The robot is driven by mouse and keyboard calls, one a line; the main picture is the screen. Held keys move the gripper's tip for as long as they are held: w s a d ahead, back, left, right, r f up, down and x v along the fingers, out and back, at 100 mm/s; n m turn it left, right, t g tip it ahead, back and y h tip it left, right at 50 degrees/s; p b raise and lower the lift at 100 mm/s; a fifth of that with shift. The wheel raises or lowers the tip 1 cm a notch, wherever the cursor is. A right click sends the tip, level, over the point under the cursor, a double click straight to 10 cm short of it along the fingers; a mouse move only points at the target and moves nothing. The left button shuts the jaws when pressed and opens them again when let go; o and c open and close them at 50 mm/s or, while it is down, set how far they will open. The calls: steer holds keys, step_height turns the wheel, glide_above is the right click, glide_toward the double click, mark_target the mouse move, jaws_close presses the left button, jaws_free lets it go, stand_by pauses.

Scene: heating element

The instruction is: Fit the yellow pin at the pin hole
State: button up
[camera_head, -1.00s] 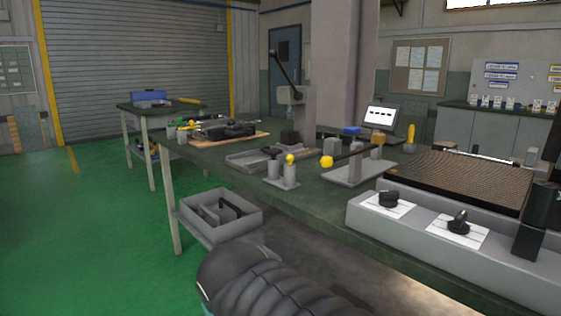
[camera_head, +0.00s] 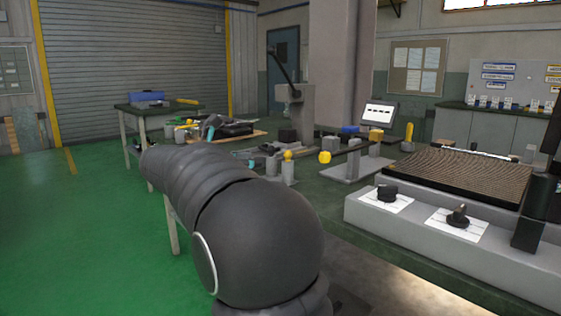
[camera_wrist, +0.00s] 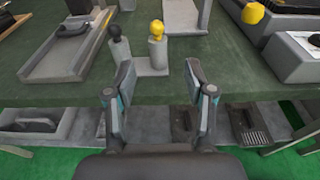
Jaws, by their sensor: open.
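The yellow-topped pin (camera_wrist: 156,31) stands upright in a small grey holder (camera_wrist: 153,68) on the bench, beside a black-topped pin (camera_wrist: 117,42). In the head view the yellow-topped pin (camera_head: 288,156) shows just past my arm. My gripper (camera_wrist: 158,76) is open and empty, its fingers spread in front of the holder, with the yellow-topped pin beyond the gap between them. In the head view my arm hides most of my gripper (camera_head: 231,144); only teal finger parts show. I cannot make out the pin hole in either view.
A fixture with a dark bar ending in a yellow knob (camera_head: 325,157) stands right of the pin; the knob also shows in the wrist view (camera_wrist: 253,13). A grey tray (camera_wrist: 62,62) lies to the left. A heater box (camera_head: 410,218) with two dials fills the right.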

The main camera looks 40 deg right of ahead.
mark_target(285, 155)
steer(key=d, duration=0.5)
steer(key=d+f, duration=0.1)
steer(key=d, duration=0.2)
steer(key=shift+w+d, duration=0.25)
steer(key=shift+w, duration=0.15)
steer(key=shift+w+d+f, duration=0.15)
steer(key=shift+w+d, duration=0.05)
steer(key=shift+d, duration=1.1)
steer(key=shift+w+d+f, duration=0.1)
steer(key=shift+w+d, duration=0.1)
steer(key=shift+d, duration=1.05)
jaws_close()
